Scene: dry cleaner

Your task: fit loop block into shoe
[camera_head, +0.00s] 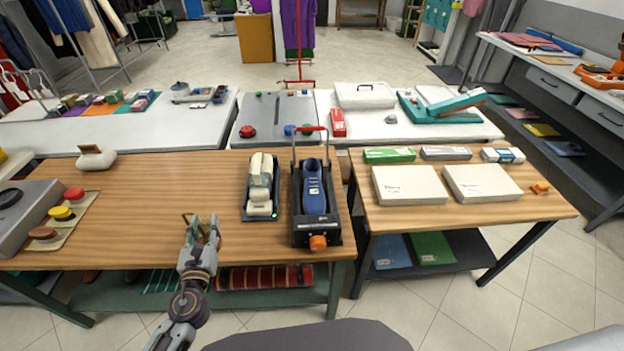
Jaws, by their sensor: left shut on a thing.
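A blue shoe (314,186) stands in a black fixture (296,222) with an orange knob at its near end and a red-handled frame at its far end. My left gripper (201,232) is over the table's front part, left of the shoe and apart from it. It is shut on a small greenish-brown thing, mostly hidden by the fingers; I cannot tell whether this is the loop block. A cream block (98,160) with a small dark top lies at the back left of the table. My right gripper is not in view.
A black tray (249,213) with cream pieces stands just left of the fixture. A panel with red, yellow and brown buttons (62,213) is at the left.

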